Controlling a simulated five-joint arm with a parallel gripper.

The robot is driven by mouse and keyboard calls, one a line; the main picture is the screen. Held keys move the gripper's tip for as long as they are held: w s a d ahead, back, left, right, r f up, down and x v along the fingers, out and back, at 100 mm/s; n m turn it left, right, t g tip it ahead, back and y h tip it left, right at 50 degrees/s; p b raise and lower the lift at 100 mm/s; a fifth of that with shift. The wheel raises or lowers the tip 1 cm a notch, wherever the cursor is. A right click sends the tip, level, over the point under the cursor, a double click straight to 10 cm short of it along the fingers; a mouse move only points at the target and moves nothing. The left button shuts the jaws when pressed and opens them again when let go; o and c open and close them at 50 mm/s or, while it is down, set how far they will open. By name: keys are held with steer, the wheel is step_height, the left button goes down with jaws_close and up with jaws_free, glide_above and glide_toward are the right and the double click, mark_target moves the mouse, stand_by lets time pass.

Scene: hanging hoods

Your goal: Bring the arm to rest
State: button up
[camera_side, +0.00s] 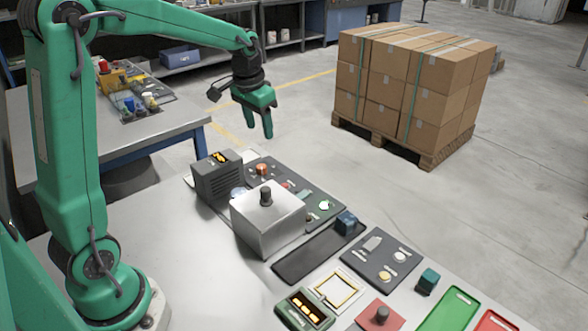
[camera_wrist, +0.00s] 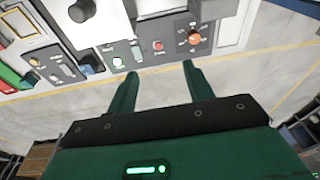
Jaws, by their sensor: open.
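My gripper (camera_side: 260,122) hangs from the raised green arm in the side view, above and behind the far edge of the work table. Its two green fingers point down and hold nothing. In the wrist view my gripper (camera_wrist: 158,80) shows its fingers spread apart with bare floor between them. The silver hood (camera_side: 268,220), a box with a black knob on top, stands on the table and hides whatever is under it. It also shows at the top of the wrist view (camera_wrist: 95,25). My gripper is clear of it.
A dark control panel (camera_side: 335,212) lies beside the hood, and a dark grey box with an orange display (camera_side: 218,178) stands left of it. A small blue block (camera_side: 346,222) and a teal block (camera_side: 428,281) sit on the table. Stacked cartons (camera_side: 415,80) stand on the floor behind.

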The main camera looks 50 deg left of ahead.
steer(key=s+d+r+t, duration=0.1)
steer(key=s+d, duration=0.4)
steer(key=s, duration=0.5)
steer(key=s+d+r+t, duration=0.2)
steer(key=s+d, duration=0.4)
steer(key=s, duration=0.5)
steer(key=shift+d+r+h, duration=0.15)
steer(key=shift+d+h, duration=0.15)
